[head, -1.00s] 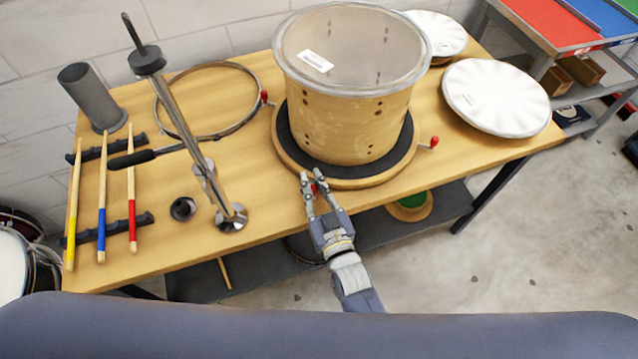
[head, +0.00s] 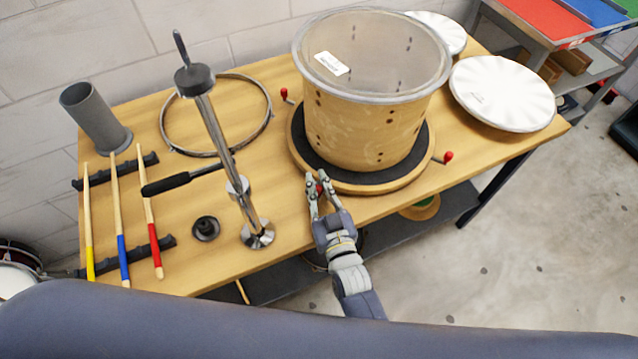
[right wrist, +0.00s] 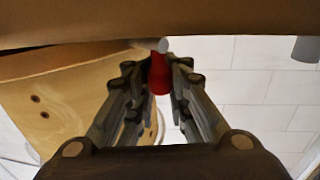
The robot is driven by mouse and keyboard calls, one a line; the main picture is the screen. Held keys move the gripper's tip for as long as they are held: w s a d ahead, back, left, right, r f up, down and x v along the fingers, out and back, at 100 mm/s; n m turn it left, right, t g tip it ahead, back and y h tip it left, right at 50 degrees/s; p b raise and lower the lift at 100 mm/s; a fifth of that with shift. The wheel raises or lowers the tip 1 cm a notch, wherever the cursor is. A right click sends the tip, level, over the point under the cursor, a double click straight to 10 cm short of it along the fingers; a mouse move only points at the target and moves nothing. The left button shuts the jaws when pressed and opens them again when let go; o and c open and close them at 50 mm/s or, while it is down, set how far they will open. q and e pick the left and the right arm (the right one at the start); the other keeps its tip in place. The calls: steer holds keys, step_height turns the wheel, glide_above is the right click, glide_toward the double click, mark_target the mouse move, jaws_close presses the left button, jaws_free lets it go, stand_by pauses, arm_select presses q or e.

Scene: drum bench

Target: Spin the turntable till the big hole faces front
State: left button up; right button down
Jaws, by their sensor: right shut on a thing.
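The turntable (head: 385,187) is a round wooden disc with a dark top on the bench. A pale wooden drum shell (head: 350,125) with a clear rim stands upright on it. Several small dark holes show in its wall; I cannot make out a clearly bigger one. Red knobs stick out at the turntable's back left (head: 284,93) and right (head: 448,156). My right gripper (head: 318,182) is shut on a third red knob at the front left edge. That knob (right wrist: 159,75) sits between the fingers in the right wrist view. My left gripper is not in view.
A metal stand (head: 222,140) with a black side handle rises left of the turntable. A hoop (head: 268,108) lies behind it. Drumsticks (head: 121,220) rest on black racks, near a grey tube (head: 95,118). White drumheads (head: 503,93) lie at right.

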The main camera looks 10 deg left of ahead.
steer(key=shift+s+a+f, duration=0.3)
steer(key=shift+s+f, duration=0.05)
steer(key=c, duration=1.5)
jaws_free()
steer(key=shift+c, duration=0.2)
steer(key=shift+s+r, duration=0.1)
steer(key=shift+r, duration=0.2)
steer(key=shift+s+d, duration=0.15)
steer(key=shift+d, duration=0.05)
steer(key=v, duration=1.1)
steer(key=shift+s, duration=0.35)
